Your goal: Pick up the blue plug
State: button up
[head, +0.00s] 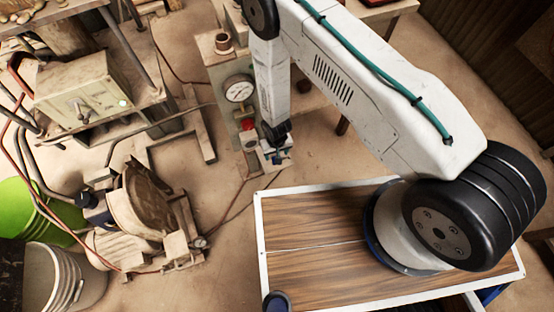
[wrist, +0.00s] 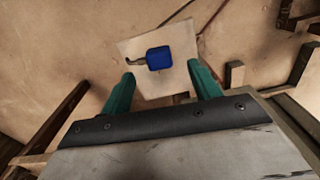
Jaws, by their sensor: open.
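The blue plug (wrist: 159,58) shows in the wrist view as a blue block with a short dark prong or lead on its left. It lies over a pale square plate (wrist: 143,38). My gripper (wrist: 161,70) is open, with its green fingers apart on the left and right. The plug appears between and a little beyond the fingertips, with no contact visible. In the head view my gripper (head: 277,150) is small, low beside the press, and the plug cannot be made out clearly there.
The press with a dial gauge (head: 239,88) stands just left of my gripper. A grey control box (head: 85,90) sits on a bench at the left. A motor-like machine (head: 140,212), a green bucket (head: 22,205) and a white bucket (head: 62,278) stand at lower left. Open floor lies between.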

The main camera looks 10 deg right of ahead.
notch_tip(320, 180, down, 6)
jog(key=shift+w+d+f, duration=0.1)
jog(key=shift+w, duration=0.05)
jog(key=c, duration=1.1)
